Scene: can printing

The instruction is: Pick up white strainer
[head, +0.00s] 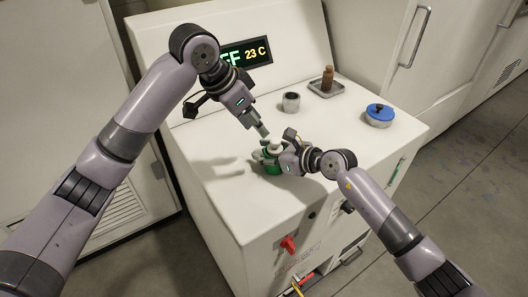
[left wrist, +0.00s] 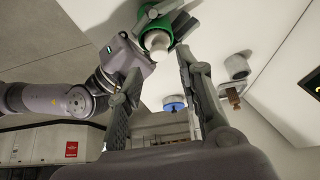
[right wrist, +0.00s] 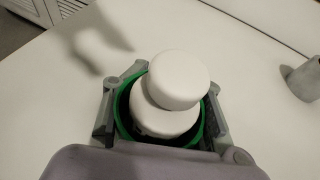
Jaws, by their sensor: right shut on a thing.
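The white strainer (head: 275,145) sits in the top of a green container (head: 272,168) near the front of the white machine top. The right wrist view shows the strainer's round white knob (right wrist: 178,78) above the green rim (right wrist: 122,128). My right gripper (head: 270,157) is shut around the green container, a finger on each side. My left gripper (head: 264,132) is just above the strainer, pointing down at it. In the left wrist view its fingers are apart with nothing between them, and the strainer (left wrist: 157,42) is just beyond the tips.
A small grey metal cup (head: 291,103) stands behind the grippers. Farther back a brown bottle (head: 327,78) is on a grey tray (head: 338,91). A blue-lidded pot (head: 379,116) stands at the right. A display (head: 245,54) rises at the back. The left part of the top is clear.

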